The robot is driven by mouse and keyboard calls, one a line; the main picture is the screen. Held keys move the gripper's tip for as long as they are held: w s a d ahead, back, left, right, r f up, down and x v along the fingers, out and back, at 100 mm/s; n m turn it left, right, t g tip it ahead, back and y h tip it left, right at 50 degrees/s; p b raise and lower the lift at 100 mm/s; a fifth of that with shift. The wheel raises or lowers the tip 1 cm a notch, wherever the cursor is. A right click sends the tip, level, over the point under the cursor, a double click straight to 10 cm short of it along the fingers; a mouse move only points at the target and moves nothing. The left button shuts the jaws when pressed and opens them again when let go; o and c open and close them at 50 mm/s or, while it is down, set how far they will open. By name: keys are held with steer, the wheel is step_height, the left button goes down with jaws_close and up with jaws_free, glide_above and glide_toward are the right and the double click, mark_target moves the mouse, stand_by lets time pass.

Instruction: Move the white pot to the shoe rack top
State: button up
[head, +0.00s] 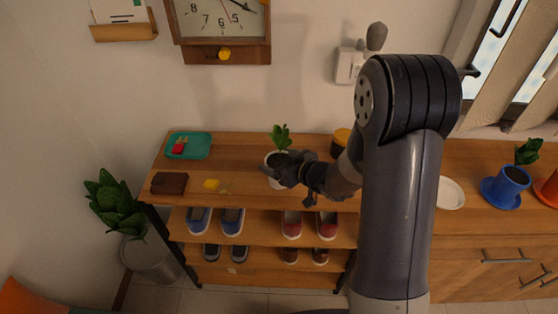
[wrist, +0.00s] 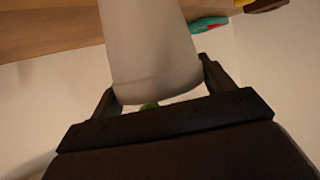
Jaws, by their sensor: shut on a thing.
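The white pot (head: 273,160) with a small green plant (head: 281,138) shows at the wooden shoe rack top (head: 245,148) in the head view. My gripper (head: 280,174) is shut on the pot and partly covers its front. In the wrist view the white pot (wrist: 150,50) fills the space between the two fingers of my gripper (wrist: 158,90). A bit of green shows beyond the pot's edge there. I cannot tell whether the pot's base touches the rack top.
On the rack top lie a teal tray (head: 204,153), a brown wallet-like item (head: 169,183), small yellow items (head: 212,184) and a dark jar with a yellow lid (head: 341,136). Shoes (head: 232,220) fill the lower shelf. A wall clock (head: 222,22) hangs above. A blue pot (head: 511,183) stands far right.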

steer(key=o, duration=1.4)
steer(key=shift+f, duration=0.1)
steer(key=shift+r, duration=0.25)
steer(key=v, duration=1.2)
steer(key=shift+f, duration=0.15)
